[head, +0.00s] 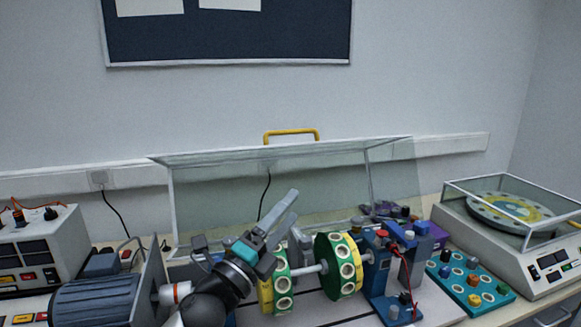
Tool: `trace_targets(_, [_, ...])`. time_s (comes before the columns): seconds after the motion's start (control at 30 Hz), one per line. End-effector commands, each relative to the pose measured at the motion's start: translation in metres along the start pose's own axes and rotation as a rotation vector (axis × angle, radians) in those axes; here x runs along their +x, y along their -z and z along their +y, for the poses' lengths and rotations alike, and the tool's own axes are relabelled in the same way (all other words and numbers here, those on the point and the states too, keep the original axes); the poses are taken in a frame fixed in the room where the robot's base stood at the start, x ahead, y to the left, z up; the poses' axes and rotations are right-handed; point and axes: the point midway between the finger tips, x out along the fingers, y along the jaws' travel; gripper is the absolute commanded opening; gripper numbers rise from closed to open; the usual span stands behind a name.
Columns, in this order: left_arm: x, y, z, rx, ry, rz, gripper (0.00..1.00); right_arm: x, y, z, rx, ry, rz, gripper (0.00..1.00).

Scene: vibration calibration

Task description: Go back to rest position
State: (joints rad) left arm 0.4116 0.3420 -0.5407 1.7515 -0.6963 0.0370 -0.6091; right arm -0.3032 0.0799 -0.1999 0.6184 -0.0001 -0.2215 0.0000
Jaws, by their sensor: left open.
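My left gripper (287,208) is in the middle of the head view, raised in front of the rotor rig and pointing up and to the right. Its two grey fingers are apart, with nothing between them. My left arm's dark wrist comes up from the bottom and hides part of the rig. The rig has a dark ribbed motor (92,302), a shaft, and yellow-green discs with round holes; the right-hand disc (337,266) shows best. A blue bearing stand (381,283) with red wires is at its right. My right gripper is not in view.
A clear cover (200,205) with a yellow handle (291,133) stands raised behind the rig. A grey control box (40,250) is at left. A teal tray (470,285) of coloured knobs and a balance-like machine (530,268) with a clear lid are at right.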

Motion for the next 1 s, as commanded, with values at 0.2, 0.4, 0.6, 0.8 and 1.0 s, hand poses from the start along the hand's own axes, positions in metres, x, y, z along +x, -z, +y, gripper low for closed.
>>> trace_targets(0.2, [-0.07, -0.026, 0.057, -0.47, -0.217, -0.373, 0.74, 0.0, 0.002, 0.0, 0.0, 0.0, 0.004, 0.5])
trace_targets(0.4, [-0.164, -0.021, 0.114, -0.865, -0.448, -0.717, 0.74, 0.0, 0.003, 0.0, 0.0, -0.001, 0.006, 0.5])
trace_targets(0.6, [-0.274, 0.017, 0.148, -1.196, -0.7, -1.06, 0.74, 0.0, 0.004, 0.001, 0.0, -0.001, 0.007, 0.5])
trace_targets(0.8, [-0.356, 0.061, 0.15, -1.39, -0.902, -1.317, 0.74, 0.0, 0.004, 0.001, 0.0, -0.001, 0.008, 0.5])
trace_targets(1.0, [-0.415, 0.099, 0.135, -1.502, -1.063, -1.511, 0.74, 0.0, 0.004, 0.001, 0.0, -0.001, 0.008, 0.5])
